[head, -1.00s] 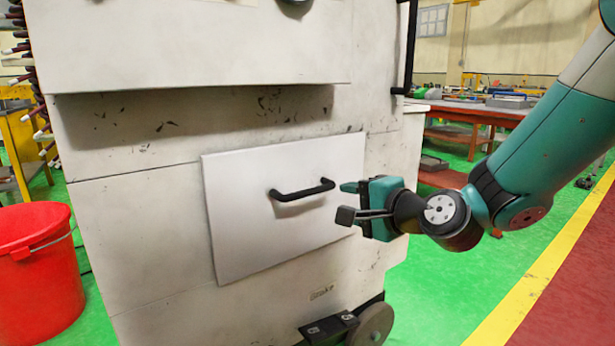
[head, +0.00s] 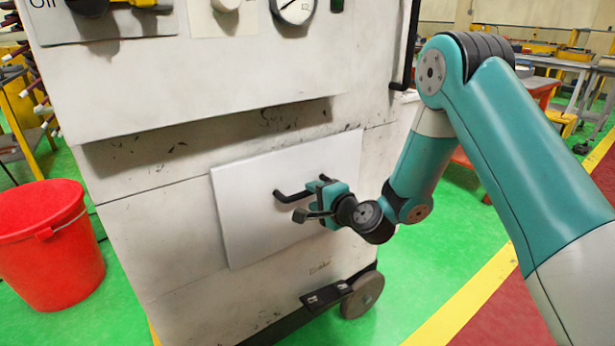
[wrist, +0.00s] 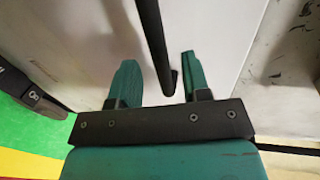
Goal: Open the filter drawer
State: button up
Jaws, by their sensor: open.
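The filter drawer (head: 245,215) is a white panel low on the front of the pale machine, and it looks flush with the front. Its black bar handle (head: 290,197) sticks out from the panel. In the wrist view the black handle bar (wrist: 152,40) runs down between the two teal fingers of my gripper (wrist: 158,85), with a gap on both sides.
A red bucket (head: 48,245) stands on the green floor left of the machine. A gauge (head: 294,10) and knobs sit at the machine's top. The floor in front right is clear.

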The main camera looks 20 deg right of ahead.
aim_at(310, 194)
jog(key=p+x, duration=0.2)
jog(key=x, duration=0.1)
jog(key=shift+r, duration=0.15)
jog(key=shift+w+a+f, duration=0.1)
jog(key=shift+w+f, duration=0.2)
grip_shut()
